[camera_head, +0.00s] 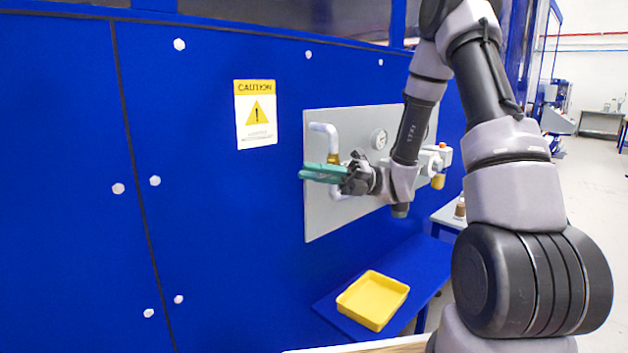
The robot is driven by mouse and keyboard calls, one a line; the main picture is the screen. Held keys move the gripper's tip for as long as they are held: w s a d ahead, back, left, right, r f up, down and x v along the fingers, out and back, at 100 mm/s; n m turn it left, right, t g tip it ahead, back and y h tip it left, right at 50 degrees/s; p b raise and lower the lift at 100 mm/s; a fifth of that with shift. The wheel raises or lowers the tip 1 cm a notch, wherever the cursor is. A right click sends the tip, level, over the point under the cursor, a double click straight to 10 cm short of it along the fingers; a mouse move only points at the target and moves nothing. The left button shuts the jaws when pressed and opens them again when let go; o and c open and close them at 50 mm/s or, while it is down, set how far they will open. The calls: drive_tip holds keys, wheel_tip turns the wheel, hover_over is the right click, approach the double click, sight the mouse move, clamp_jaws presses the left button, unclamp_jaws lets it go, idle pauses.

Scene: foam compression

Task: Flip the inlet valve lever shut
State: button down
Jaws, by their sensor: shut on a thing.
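My gripper (350,174) is dark and reaches in from the right. It is shut on the lever near the lever's right end.
The grey panel (318,222) is mounted on a blue machine wall. A yellow tray (374,298) stands on a blue shelf (432,262) below. Space left of the lever is clear.

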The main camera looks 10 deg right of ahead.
drive_tip(key=shift+r, duration=0.1)
drive_tip(key=c, duration=0.8)
unclamp_jaws()
drive_tip(key=shift+c, duration=0.2)
drive_tip(key=v, duration=1.1)
drive_tip(key=shift+a, duration=0.1)
